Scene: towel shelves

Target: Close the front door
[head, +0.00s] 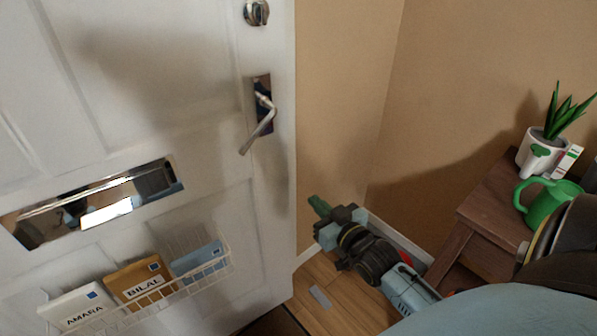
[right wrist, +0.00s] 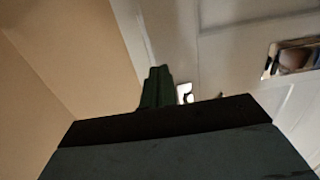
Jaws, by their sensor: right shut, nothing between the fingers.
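The white front door (head: 180,100) stands at the left in the head view, its right edge apart from the tan wall behind it. It has a lever handle (head: 262,112) that slants down, a round lock (head: 256,12) above it and a mail slot (head: 95,203). My right gripper (head: 318,206) is shut and empty, to the right of the door's edge and lower than the handle. In the right wrist view its green fingers (right wrist: 157,87) are together, with the door (right wrist: 235,45) beyond them. My left gripper is not in view.
A wire basket (head: 165,293) with several letters hangs on the door. At the right, a wooden table (head: 490,205) holds a potted plant (head: 545,150) and a green watering can (head: 550,203). Wooden floor (head: 340,300) shows between door and table.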

